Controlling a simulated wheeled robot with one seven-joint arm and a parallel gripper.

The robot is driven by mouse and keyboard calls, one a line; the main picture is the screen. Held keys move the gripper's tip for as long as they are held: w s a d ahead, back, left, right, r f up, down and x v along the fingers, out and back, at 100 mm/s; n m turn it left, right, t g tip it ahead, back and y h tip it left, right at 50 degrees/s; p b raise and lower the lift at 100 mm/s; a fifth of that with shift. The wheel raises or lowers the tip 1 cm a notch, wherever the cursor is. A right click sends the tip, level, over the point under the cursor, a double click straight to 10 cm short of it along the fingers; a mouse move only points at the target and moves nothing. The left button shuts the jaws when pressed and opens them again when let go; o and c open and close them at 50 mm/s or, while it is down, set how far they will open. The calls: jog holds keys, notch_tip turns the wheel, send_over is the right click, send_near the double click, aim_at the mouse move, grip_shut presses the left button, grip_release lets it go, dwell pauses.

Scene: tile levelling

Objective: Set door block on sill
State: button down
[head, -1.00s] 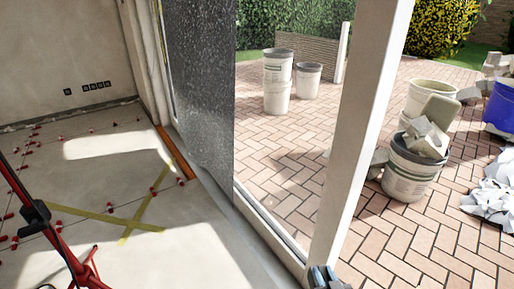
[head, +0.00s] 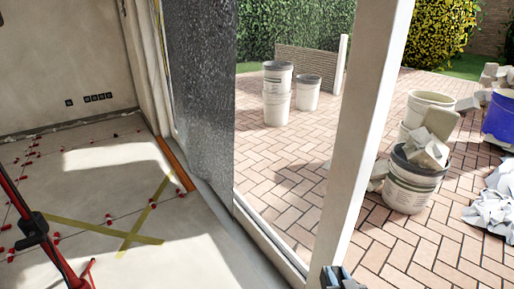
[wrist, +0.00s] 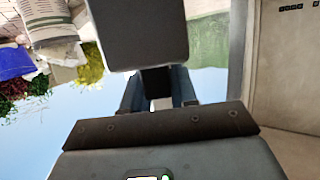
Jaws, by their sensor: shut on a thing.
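My gripper (wrist: 158,92) is shut on a dark grey block (wrist: 137,35), which I take to be the door block; it fills the top middle of the wrist view, with a narrower dark part between the fingers. In the head view only a small part of my gripper (head: 338,280) shows at the bottom edge, beside the foot of the pale door post; the block cannot be made out clearly there. The sill (head: 262,238) is the pale strip along the doorway, running from the dark speckled door panel (head: 200,90) to the post (head: 365,130). No contact between block and sill is visible.
A red stand (head: 40,235) is at the left on the floor, near yellow crossed tape (head: 138,225) and several red clips. Outside on the brick paving stand a rubble bucket (head: 408,190), stacked buckets (head: 276,95) and a blue tub (head: 500,120).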

jog(key=r, duration=0.2)
jog(key=r+p, duration=0.1)
jog(key=r, duration=0.1)
jog(key=shift+s+d+r, duration=0.1)
jog(key=shift+s+d, duration=0.05)
jog(key=shift+d, duration=0.15)
jog(key=s+r+p, duration=0.4)
jog(key=r+p, duration=0.3)
jog(key=p, duration=0.2)
jog(key=s+r+p, duration=0.5)
jog(key=r+p, duration=0.3)
jog(key=p, duration=0.2)
jog(key=shift+r, duration=0.15)
jog(key=shift+s+d, duration=0.1)
jog(key=shift+d, duration=0.05)
